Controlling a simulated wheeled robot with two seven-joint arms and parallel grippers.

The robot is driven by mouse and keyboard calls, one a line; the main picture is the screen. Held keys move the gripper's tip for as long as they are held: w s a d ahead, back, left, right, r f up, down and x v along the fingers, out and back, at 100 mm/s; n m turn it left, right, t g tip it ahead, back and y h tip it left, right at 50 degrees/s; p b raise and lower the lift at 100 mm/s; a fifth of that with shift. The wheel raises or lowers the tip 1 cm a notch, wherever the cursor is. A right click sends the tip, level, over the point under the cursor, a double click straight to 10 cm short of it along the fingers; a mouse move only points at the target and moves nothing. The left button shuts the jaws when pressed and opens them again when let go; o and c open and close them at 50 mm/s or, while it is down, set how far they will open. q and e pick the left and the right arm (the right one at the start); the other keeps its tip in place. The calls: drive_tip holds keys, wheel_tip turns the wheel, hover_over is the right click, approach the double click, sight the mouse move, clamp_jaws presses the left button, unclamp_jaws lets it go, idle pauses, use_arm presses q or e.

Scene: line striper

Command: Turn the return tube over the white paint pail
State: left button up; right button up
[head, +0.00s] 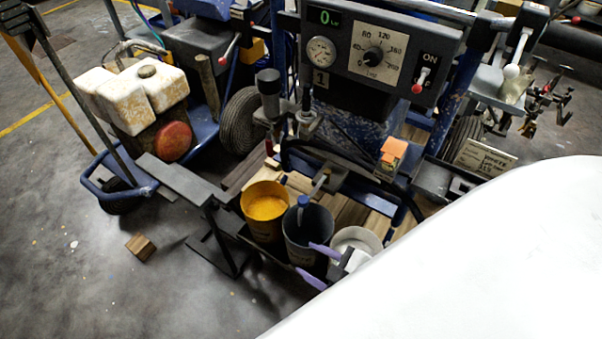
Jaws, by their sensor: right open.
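The return tube (319,187) comes forward from a bracket on the machine. Its blue end (303,201) hangs over the dark grey pail (297,236), the middle of three pails. The white paint pail (357,237) stands to the right of the grey one, and its lower part is hidden by my right gripper and arm. My right gripper (312,262), with purple fingertips, is open and empty in front of the grey and white pails, below the tube's end and apart from it. My left gripper is out of view.
A yellow pail (264,213) stands left of the grey one. The control panel (377,52) with gauge and dial rises behind. A dark metal stand (176,180) is at the left of the pails. A wooden block (141,247) lies on the otherwise open floor.

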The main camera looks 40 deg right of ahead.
drive_tip(key=w+d+m+t+y+b, duration=0.1)
drive_tip(key=w+d+m+y+b, duration=0.3)
drive_tip(key=m, duration=0.8)
drive_tip(key=w+d+m+t+y+b, duration=0.1)
drive_tip(key=w+d+m+y+b, duration=0.2)
drive_tip(key=m+b, duration=0.65)
drive_tip(key=w+d+m+t+y+b, duration=0.25)
drive_tip(key=d+m, duration=0.25)
drive_tip(key=m, duration=0.9)
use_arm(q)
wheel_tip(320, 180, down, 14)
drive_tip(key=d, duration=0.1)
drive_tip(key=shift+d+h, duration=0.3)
use_arm(e)
drive_tip(key=w+a+g, duration=0.1)
drive_tip(key=w+a, duration=0.5)
drive_tip(key=w, duration=0.2)
drive_tip(key=shift+w+a+r, duration=0.2)
drive_tip(key=shift+a+r, duration=0.05)
drive_tip(key=shift+a, duration=0.1)
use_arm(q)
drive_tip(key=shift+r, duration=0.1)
